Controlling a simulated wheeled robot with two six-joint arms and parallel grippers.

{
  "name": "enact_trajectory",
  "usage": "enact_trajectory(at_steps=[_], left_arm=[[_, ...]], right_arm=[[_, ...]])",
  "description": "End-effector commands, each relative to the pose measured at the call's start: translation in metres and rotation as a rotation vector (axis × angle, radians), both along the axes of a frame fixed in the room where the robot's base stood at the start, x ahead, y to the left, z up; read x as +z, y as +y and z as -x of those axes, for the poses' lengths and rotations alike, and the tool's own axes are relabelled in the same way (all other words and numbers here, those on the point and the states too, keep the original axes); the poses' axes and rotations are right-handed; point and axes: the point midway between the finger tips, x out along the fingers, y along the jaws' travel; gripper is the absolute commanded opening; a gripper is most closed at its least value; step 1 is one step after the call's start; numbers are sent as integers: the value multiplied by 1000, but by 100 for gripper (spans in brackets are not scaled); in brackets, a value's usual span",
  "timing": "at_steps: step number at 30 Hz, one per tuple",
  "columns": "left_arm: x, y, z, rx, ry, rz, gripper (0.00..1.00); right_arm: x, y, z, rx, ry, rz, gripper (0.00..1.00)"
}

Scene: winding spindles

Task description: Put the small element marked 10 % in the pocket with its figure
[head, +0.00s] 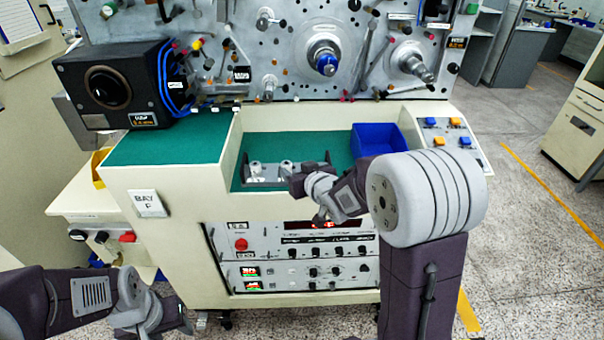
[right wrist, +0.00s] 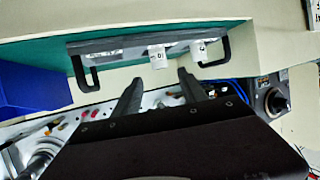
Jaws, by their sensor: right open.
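A grey holder (head: 268,184) with black handles stands on the green recessed surface in the head view. Two small pale elements show at it, a left one (head: 255,169) and a right one (head: 286,166); their marks are too small to read there. In the right wrist view the holder (right wrist: 125,45) carries a white block (right wrist: 158,55) whose mark looks like 10, and another white marked piece (right wrist: 200,48). My right gripper (right wrist: 160,75) is open and empty, its fingertips pointing towards the white block, apart from it. My left gripper (head: 180,318) is low at the left, away from the bench.
A blue bin (head: 378,138) stands right of the holder; it also shows in the right wrist view (right wrist: 30,85). A black speaker-like box (head: 110,88) sits at the left. The machine panel with spindles (head: 325,60) rises behind. Green surface is clear behind the holder.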

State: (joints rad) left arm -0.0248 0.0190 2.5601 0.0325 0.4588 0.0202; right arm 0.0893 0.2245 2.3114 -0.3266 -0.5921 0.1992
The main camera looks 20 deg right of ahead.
Motion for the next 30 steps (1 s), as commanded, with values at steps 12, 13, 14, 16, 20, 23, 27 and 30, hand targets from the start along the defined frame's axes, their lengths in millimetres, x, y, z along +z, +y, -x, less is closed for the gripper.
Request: enact_trajectory(at_steps=[12, 13, 14, 16, 20, 23, 27, 30], left_arm=[[6, 0, 0, 0, 0, 0, 50], [6, 0, 0, 0, 0, 0, 50], [6, 0, 0, 0, 0, 0, 50], [6, 0, 0, 0, 0, 0, 50], [6, 0, 0, 0, 0, 0, 50], [6, 0, 0, 0, 0, 0, 50], [6, 0, 0, 0, 0, 0, 50], [6, 0, 0, 0, 0, 0, 50]], right_arm=[[21, -6, 52, 0, 0, 0, 50], [21, -6, 52, 0, 0, 0, 50], [21, -6, 52, 0, 0, 0, 50], [21, -5, 51, 0, 0, 0, 50], [-2, -10, 62, -30, 101, 14, 50], [-60, -15, 106, -93, 385, 41, 50], [-119, -6, 196, -121, 807, 47, 50], [-133, 5, 243, -111, 999, 34, 50]])
